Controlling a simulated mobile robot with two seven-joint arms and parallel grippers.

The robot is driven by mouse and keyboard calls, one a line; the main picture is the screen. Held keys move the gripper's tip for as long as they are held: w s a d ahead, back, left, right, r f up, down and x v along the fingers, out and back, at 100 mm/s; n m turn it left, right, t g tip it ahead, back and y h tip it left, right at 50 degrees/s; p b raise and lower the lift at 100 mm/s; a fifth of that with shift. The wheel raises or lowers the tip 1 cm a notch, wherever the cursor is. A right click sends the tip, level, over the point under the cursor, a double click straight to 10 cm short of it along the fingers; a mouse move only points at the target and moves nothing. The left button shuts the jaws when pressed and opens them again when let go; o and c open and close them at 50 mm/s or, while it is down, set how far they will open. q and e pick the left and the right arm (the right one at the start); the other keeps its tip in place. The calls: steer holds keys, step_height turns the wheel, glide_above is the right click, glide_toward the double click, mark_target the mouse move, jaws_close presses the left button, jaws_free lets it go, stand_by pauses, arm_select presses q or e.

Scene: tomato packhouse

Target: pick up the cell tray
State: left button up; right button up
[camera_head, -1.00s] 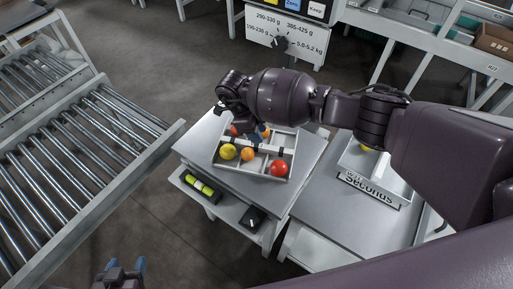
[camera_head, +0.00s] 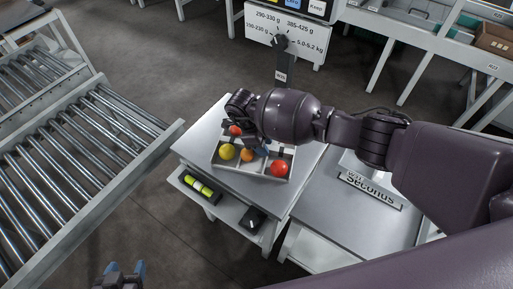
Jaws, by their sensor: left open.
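The cell tray (camera_head: 250,174) is a shallow light-grey tray with dividers on the small metal table. A yellow tomato (camera_head: 227,152), an orange tomato (camera_head: 247,155), a red tomato (camera_head: 279,168) and an orange-red tomato (camera_head: 235,130) lie in its cells. My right gripper (camera_head: 262,147) is over the far part of the tray. Its wrist hides most of it and part of the tray; only a bluish fingertip shows, so its opening and any contact cannot be told. My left gripper (camera_head: 122,274) is open and empty at the bottom left, apart from the tray.
The metal table (camera_head: 207,140) has a lower shelf holding a black box with yellow-green items (camera_head: 200,188). A roller conveyor (camera_head: 80,160) stands at left. A second table (camera_head: 350,225) with a "Seconds" sign (camera_head: 370,190) stands at right. A scale panel (camera_head: 290,40) is behind.

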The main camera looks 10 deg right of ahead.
steer(key=shift+f, duration=0.25)
stand_by(0.4)
jaws_close()
